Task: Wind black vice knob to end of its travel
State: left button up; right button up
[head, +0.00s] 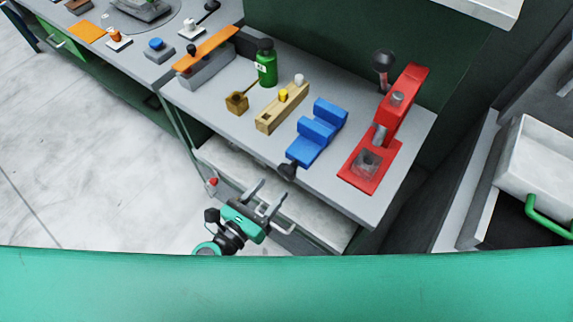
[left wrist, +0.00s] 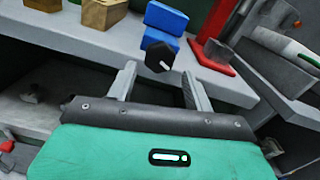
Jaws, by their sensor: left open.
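The blue vice (head: 318,131) stands on the grey bench. Its black knob (head: 287,171) sticks out at the vice's front end, at the bench's front edge. In the left wrist view the black knob (left wrist: 159,57) faces me, with a light pin or handle on it, and the blue vice (left wrist: 165,20) is behind it. My left gripper (head: 268,192) is open and empty, below and in front of the knob and apart from it. In the left wrist view the two fingers (left wrist: 158,82) stand wide apart, with the knob beyond and between them. My right gripper is not in view.
A red press (head: 400,108) stands right of the vice. A shelf (head: 325,220) lies under the benchtop. A white tray (head: 541,158) is at the right.

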aim_at(284, 175)
pick_arm(q)
jog(key=p+x, duration=0.1)
jog(key=x, duration=0.6)
jog(key=shift+w+d+p, duration=0.25)
jog(key=shift+w+p, duration=0.05)
jog(key=shift+p, duration=0.1)
